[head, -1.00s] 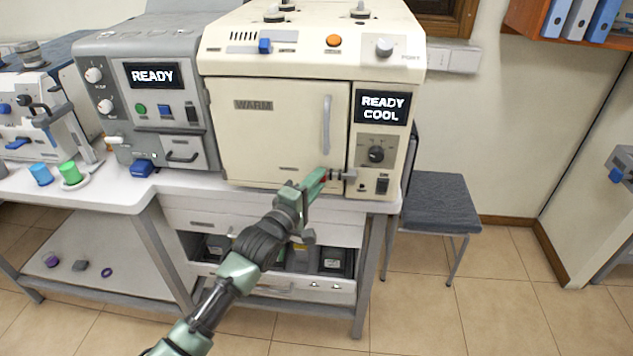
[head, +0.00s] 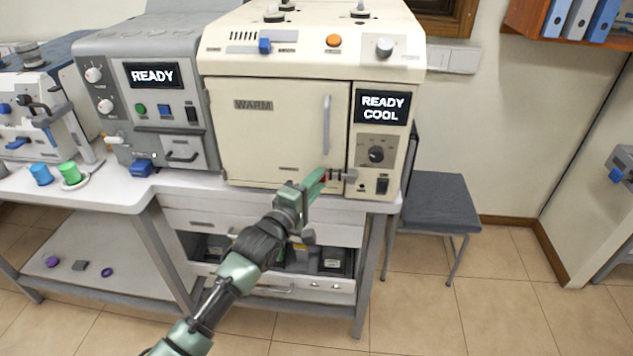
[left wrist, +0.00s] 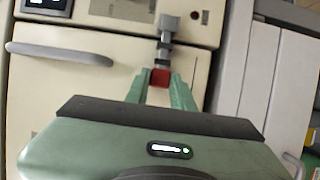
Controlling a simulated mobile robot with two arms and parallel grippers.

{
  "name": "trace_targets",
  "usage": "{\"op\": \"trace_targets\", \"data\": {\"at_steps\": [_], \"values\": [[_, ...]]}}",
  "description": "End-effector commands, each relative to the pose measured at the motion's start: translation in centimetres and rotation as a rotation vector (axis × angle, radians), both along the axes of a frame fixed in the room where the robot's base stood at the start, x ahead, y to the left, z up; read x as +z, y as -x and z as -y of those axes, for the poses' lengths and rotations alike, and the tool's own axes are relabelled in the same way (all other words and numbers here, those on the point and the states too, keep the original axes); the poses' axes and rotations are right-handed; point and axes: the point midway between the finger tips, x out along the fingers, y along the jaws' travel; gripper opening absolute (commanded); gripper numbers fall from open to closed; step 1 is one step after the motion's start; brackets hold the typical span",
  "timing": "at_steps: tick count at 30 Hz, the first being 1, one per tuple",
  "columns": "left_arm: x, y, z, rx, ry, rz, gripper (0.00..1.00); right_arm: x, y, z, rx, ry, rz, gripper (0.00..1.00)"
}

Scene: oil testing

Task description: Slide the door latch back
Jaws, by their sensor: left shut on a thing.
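The cream oven's door (head: 275,130) is closed, with a grey vertical handle (head: 327,125). The door latch (head: 345,176) is a small metal bolt at the lower right of the door, reaching across the gap to the panel. My left gripper (head: 324,176) is at the latch's left end, its fingers shut on the red latch knob. In the left wrist view, the red knob (left wrist: 160,77) sits between the fingertips, with the metal latch bolt (left wrist: 167,35) beyond it. The fingers partly hide the knob in the head view. My right gripper is not in view.
The control panel beside the door has a READY COOL display (head: 382,107) and a dial (head: 376,154). A grey machine (head: 150,95) stands at the left. Below the oven is an open drawer (head: 325,284) with dark boxes. A chair (head: 440,200) stands to the right.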

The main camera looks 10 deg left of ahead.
Motion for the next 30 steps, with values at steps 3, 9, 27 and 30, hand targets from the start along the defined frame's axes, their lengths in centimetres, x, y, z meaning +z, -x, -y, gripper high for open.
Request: {"op": "trace_targets", "data": {"at_steps": [3, 9, 27, 30], "values": [[-0.1, 0.0, 0.0, 0.001, -0.002, -0.002, 0.0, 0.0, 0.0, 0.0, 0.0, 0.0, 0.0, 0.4], [-0.1, 0.0, 0.0, 0.001, -0.002, -0.003, 0.0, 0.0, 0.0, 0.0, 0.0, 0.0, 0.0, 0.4], [-0.2, 0.3, -4.0, 0.002, -0.003, -0.003, 0.0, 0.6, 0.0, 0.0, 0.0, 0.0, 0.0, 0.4], [-0.2, 0.2, -4.0, 0.003, -0.002, -0.003, 0.0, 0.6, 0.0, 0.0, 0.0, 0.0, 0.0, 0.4]]}}
